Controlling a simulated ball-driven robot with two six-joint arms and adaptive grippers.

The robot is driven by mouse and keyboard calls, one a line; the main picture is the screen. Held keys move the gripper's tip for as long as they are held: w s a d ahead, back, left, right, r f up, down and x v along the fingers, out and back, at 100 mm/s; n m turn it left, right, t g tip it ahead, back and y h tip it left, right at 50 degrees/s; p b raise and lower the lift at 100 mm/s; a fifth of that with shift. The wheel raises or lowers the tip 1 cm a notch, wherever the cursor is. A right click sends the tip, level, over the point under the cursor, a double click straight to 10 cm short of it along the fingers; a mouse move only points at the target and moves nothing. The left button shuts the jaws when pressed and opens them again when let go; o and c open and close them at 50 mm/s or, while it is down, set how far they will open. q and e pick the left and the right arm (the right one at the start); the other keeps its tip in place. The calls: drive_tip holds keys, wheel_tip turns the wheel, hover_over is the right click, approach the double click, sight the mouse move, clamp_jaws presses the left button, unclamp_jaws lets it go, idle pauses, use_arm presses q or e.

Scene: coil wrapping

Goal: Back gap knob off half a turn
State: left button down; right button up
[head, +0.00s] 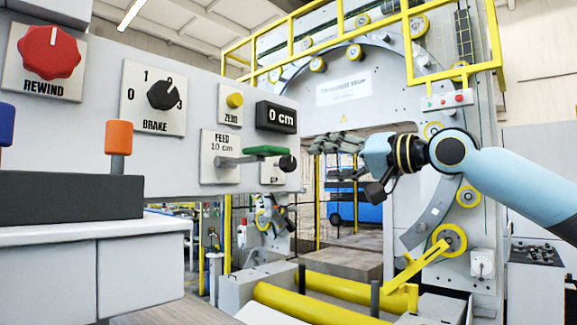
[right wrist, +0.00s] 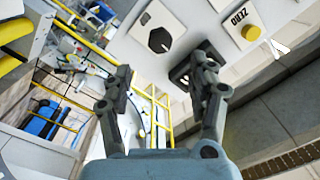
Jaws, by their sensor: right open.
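The gap knob (head: 287,163) is a small black knob at the lower right of the grey control panel. The green lever handle partly hides its label plate in the head view. In the right wrist view the black gap knob (right wrist: 160,40) stands on a white plate, beyond my fingertips. My right gripper (head: 335,145) is open and empty, to the right of the panel, with its fingers towards it. In the wrist view the gripper's fingers (right wrist: 161,72) are spread wide, apart from the knob. I cannot make out the knob's pointer. My left gripper is not in view.
Near the gap knob are the feed lever with its green handle (head: 265,150), the yellow zero button (head: 235,100) and the display (head: 276,117) reading 0 cm. The brake knob (head: 164,94) and red rewind knob (head: 50,52) sit further left. Yellow rollers (head: 310,305) lie below.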

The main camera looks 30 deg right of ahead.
sight(292, 162)
drive_tip(key=p+x, duration=0.3)
drive_tip(key=x, duration=0.7)
drive_tip(key=shift+w+d+r+p, duration=0.1)
drive_tip(key=shift+r+p, duration=0.1)
drive_tip(key=shift+p, duration=0.1)
drive_tip(key=shift+w+a+f, duration=0.15)
drive_tip(key=shift+w+a, duration=0.05)
drive_tip(key=shift+w, duration=0.2)
clamp_jaws()
